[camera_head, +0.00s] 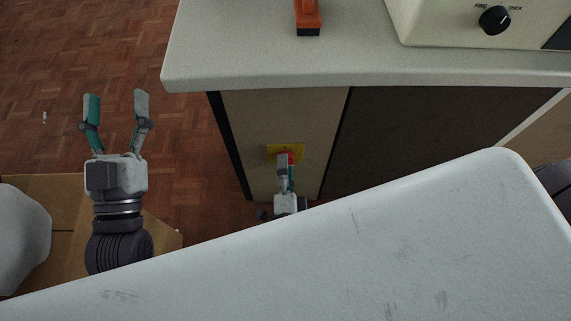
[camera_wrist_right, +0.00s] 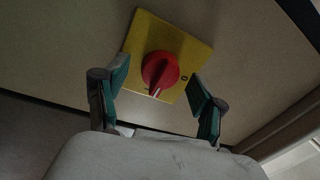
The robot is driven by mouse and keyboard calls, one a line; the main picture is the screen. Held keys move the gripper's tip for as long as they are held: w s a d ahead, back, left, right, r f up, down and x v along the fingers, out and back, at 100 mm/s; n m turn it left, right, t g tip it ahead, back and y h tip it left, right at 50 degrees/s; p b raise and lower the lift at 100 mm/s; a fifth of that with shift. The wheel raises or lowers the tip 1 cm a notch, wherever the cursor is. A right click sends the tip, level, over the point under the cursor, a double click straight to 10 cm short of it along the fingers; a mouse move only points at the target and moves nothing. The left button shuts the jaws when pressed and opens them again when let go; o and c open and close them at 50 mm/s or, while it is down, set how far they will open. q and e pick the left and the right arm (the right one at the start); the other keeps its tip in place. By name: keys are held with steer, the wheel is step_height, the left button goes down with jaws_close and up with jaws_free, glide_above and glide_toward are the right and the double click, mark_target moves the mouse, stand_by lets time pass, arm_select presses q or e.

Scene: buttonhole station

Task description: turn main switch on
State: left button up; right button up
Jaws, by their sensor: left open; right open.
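The main switch is a red rotary knob (camera_wrist_right: 160,70) on a yellow plate (camera_wrist_right: 192,48), fixed to the side panel of the station. Its white pointer line faces the bottom of the picture, near a small dark mark; a "0" sits to the right. My right gripper (camera_wrist_right: 158,82) is open, with one finger on each side of the knob, apart from it as far as I can tell. In the head view my right gripper (camera_head: 286,158) partly covers the yellow plate (camera_head: 271,150) and the red knob (camera_head: 291,157). My left gripper (camera_head: 115,95) is open and empty above the floor.
The station's pale worktop (camera_head: 230,50) overhangs the panel. An orange and black object (camera_head: 308,18) and a machine with a black dial (camera_head: 494,20) stand on it. A cardboard box (camera_head: 60,215) lies low at the left. Parquet floor (camera_head: 90,45) is open at the upper left.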

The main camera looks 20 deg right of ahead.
steer(key=v, duration=1.1)
steer(key=shift+s, duration=0.35)
steer(key=shift+a+f, duration=0.1)
steer(key=shift+a, duration=0.05)
